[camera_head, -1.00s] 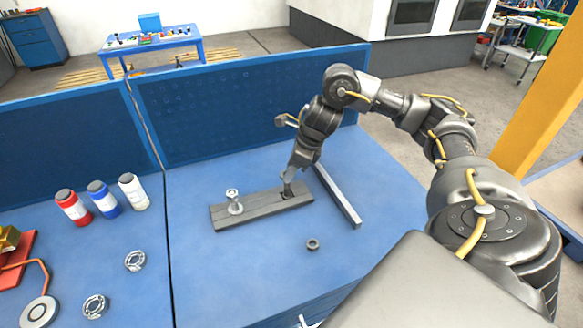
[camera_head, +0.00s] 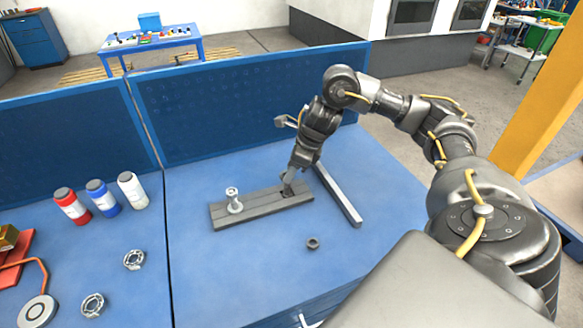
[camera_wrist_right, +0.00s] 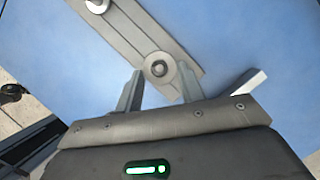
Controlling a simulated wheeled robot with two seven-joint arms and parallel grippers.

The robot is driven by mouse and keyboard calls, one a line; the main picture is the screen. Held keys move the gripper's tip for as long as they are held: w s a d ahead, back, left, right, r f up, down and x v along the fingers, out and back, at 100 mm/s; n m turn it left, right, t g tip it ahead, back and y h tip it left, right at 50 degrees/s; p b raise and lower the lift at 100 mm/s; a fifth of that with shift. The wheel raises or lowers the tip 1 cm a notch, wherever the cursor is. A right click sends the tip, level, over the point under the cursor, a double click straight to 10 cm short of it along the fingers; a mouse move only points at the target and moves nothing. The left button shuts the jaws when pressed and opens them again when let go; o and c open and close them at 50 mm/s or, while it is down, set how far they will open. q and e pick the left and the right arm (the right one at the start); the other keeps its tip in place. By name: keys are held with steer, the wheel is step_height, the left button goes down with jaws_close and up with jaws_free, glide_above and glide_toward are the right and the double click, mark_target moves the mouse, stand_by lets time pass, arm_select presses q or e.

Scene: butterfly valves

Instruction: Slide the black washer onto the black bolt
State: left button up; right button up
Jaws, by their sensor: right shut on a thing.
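My right gripper (camera_head: 287,186) points down at the right end of a grey plate (camera_head: 262,208). In the right wrist view its two fingers (camera_wrist_right: 158,80) are on either side of a grey ring, which I take for the black washer (camera_wrist_right: 146,74). The gripper is shut on this washer. The dark bolt end (camera_wrist_right: 159,69) shows inside the ring, so the washer looks lined up with or around the black bolt. I cannot tell how far down it sits. In the head view the fingers hide most of both. My left gripper is not in view.
A silver bolt (camera_head: 233,194) stands at the plate's left end. A dark ring or nut (camera_head: 312,243) lies loose in front. A grey bar (camera_head: 338,195) lies to the right. Bottles (camera_head: 103,197) and two metal rings (camera_head: 133,260) are on the left.

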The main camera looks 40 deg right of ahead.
steer(key=shift+f+b, duration=0.3)
steer(key=shift+f, duration=0.05)
stand_by(0.5)
steer(key=o, duration=1.1)
steer(key=p+v, duration=0.3)
steer(key=v, duration=0.7)
steer(key=shift+s+d+r, duration=0.1)
steer(key=shift+d+r, duration=0.05)
steer(key=shift+r, duration=0.2)
